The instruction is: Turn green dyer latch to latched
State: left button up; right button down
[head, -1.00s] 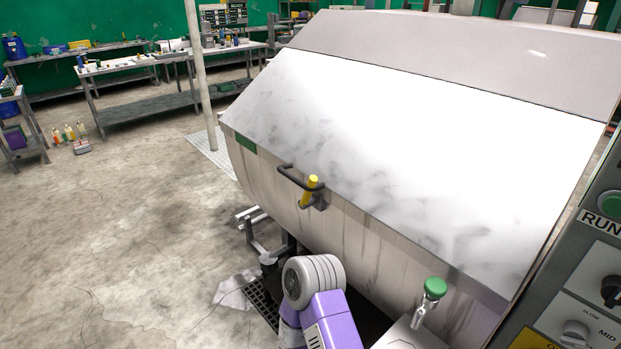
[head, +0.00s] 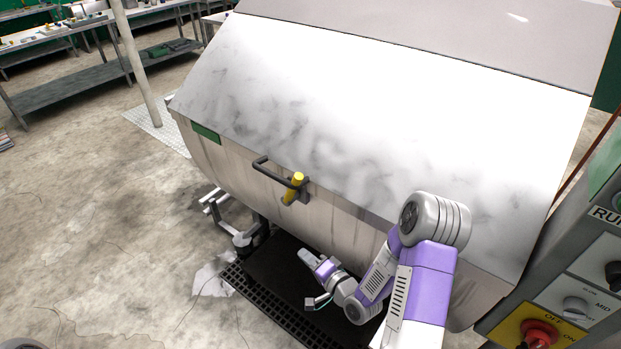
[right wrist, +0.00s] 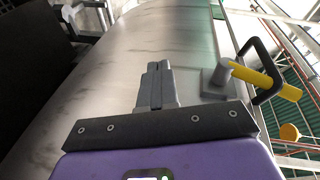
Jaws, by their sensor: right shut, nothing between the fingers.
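The dyer is a large pale metal drum housing with a sloped lid (head: 400,120) and a small green plate (head: 206,133) at its left. Its latch has a yellow lever (head: 294,188) on a grey mount at the front lid edge, standing nearly upright with a slight tilt. The latch lever also shows in the right wrist view (right wrist: 262,80), right of my fingers. My right gripper (head: 305,257) is below the latch, in front of the drum, apart from it. Its fingers (right wrist: 158,68) are shut and empty. My left gripper is out of view.
A black bar handle (head: 272,172) sits just left of the lever. A control panel (head: 575,285) with knobs and a red button stands at the right. A black grate (head: 270,300) lies below the drum. Open concrete floor (head: 90,230) is at the left.

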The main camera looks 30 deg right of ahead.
jog(key=s+d+r+m+t+y+p, duration=0.1)
jog(key=s+d+r+m+t, duration=0.15)
jog(key=r, duration=0.55)
jog(key=s+d+r+m+t+p, duration=0.1)
jog(key=d+r+t, duration=0.25)
jog(key=r, duration=0.55)
jog(key=a+x, duration=0.1)
jog(key=x, duration=0.8)
jog(key=shift+p, duration=0.35)
jog(key=shift+w+a, duration=0.1)
jog(key=shift+w, duration=0.05)
